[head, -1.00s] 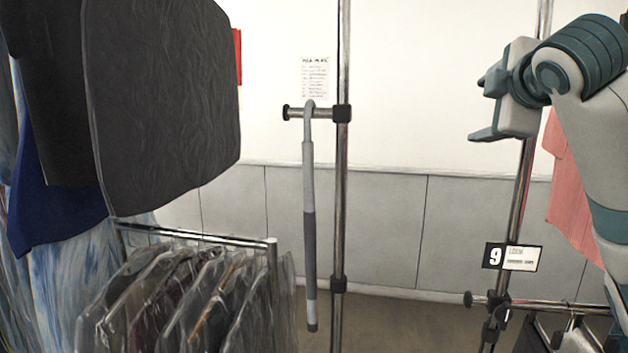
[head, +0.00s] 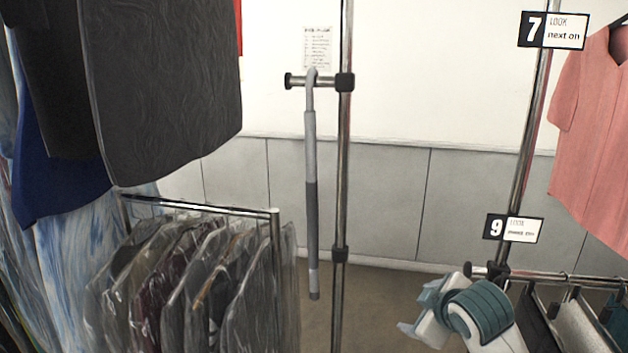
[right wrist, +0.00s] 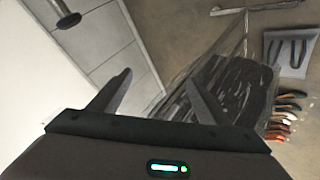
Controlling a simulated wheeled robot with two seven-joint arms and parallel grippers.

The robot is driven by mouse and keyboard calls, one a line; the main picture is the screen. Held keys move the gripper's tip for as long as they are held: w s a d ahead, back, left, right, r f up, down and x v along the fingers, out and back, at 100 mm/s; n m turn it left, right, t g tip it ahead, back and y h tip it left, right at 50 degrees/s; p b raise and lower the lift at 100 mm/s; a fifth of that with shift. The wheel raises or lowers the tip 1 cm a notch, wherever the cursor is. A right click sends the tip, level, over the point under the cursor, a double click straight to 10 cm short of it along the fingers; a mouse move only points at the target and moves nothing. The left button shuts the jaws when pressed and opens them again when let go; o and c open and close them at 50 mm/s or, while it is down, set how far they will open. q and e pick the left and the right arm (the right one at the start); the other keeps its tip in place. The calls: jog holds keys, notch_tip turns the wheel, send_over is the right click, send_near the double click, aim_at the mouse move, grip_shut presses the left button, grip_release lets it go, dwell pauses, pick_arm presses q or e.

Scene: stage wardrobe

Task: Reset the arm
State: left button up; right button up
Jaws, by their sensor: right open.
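My right gripper (head: 412,326) is low in the head view, right of the upright pole and in front of the lower rail at right. The right wrist view shows its two fingers (right wrist: 158,88) spread apart with nothing between them. Its arm comes from the bottom edge, and most of the arm is out of view. My left gripper is not in view.
A grey hooked stick (head: 311,190) hangs from a peg on the upright pole (head: 342,170). Bagged clothes (head: 185,290) hang at left below a dark garment (head: 165,90). A pink shirt (head: 597,140) hangs at right, near number signs (head: 515,228).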

jog(key=s+a+f+m+g, duration=0.1)
jog(key=s+f+m+g, duration=0.25)
jog(key=s+f, duration=1.55)
jog(key=s+d+f+m+g, duration=0.1)
jog(key=s+f+m, duration=0.1)
jog(key=s+f, duration=0.35)
jog(key=s+f+m+g, duration=0.1)
jog(key=s+f, duration=0.1)
jog(key=s, duration=0.6)
jog(key=s+d+f+m+g, duration=0.1)
jog(key=s+f+m, duration=0.15)
jog(key=s, duration=0.45)
notch_tip(320, 180, down, 30)
jog(key=s+g, duration=0.1)
jog(key=s, duration=0.1)
jog(key=s+d+f+g, duration=0.1)
jog(key=s+d+f, duration=0.1)
jog(key=s+f, duration=1.4)
jog(key=shift+s+d+f+n+h, duration=0.3)
jog(key=shift+s+n, duration=0.1)
jog(key=shift+s, duration=0.35)
